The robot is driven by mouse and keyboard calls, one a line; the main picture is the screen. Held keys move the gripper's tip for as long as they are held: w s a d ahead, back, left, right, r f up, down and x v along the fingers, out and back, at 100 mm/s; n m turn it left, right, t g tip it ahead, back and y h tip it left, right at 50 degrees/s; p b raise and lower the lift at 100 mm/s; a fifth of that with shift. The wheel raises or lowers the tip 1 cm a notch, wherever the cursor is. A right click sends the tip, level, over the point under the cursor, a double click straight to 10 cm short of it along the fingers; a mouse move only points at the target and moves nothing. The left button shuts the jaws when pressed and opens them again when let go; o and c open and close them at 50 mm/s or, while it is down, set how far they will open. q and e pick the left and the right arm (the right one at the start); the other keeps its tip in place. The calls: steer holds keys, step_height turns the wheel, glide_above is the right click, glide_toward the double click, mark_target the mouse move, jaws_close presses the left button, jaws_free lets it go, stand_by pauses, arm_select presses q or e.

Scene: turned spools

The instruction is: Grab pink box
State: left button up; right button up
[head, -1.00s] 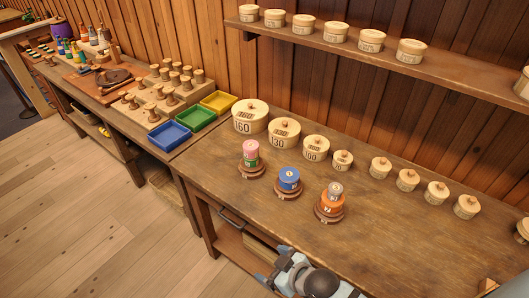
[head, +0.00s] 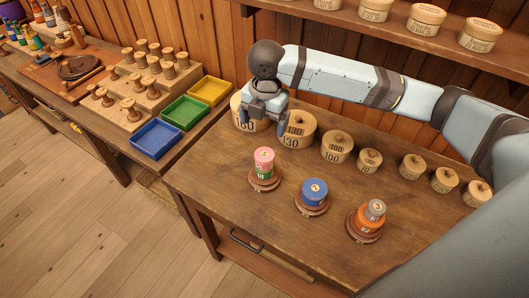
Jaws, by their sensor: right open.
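The pink box shows as a small round pink piece (head: 264,156) with a pale label on top. It sits upright on a green piece (head: 263,172), on a round brown wooden base (head: 265,184) at the left front of the table. My right gripper (head: 265,117) is open and points down above and behind the pink piece, apart from it. It is in front of the wooden box marked 160 (head: 239,117) and partly hides it. I cannot tell whether it touches that box. My left gripper is not in view.
A blue piece (head: 314,188) and an orange piece with a grey top (head: 371,218) stand on bases to the right. Lidded wooden boxes, one marked 130 (head: 297,132), line the back. Blue (head: 155,140), green (head: 186,112) and yellow (head: 211,90) trays lie left. The table front is clear.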

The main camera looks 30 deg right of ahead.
glide_above(264, 154)
steer(key=f, duration=0.7)
steer(key=shift+d+f, duration=0.3)
steer(key=shift+f, duration=0.1)
steer(key=f, duration=0.1)
steer(key=f+p, duration=0.1)
steer(key=f, duration=0.3)
steer(key=shift+a+f, duration=0.1)
steer(key=shift+a, duration=0.15)
steer(key=c, duration=1)
